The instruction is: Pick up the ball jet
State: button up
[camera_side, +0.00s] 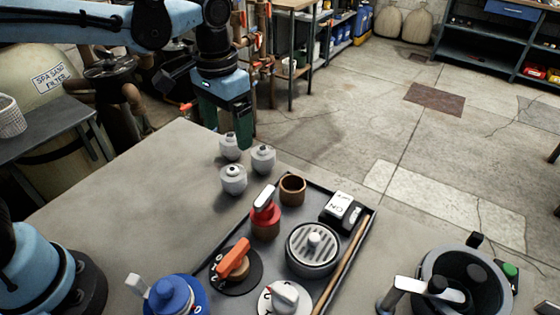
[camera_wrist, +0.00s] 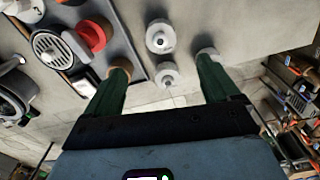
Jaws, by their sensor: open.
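Three similar pale grey, rounded ball jets with a small opening on top stand close together on the bench. In the side view they are the back one (camera_side: 229,146), the right one (camera_side: 263,158) and the front one (camera_side: 233,180).
A blue valve (camera_side: 172,297) stands in front.

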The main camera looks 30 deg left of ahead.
send_over(233, 172)
notch_tip(233, 172, down, 6)
jog(key=shift+w+d+f, duration=0.1)
jog(key=shift+d+f, duration=0.05)
jog(key=shift+f, duration=2.9)
jog(key=c, duration=1.1)
jog(key=shift+c, duration=0.3)
jog(key=shift+r, duration=5)
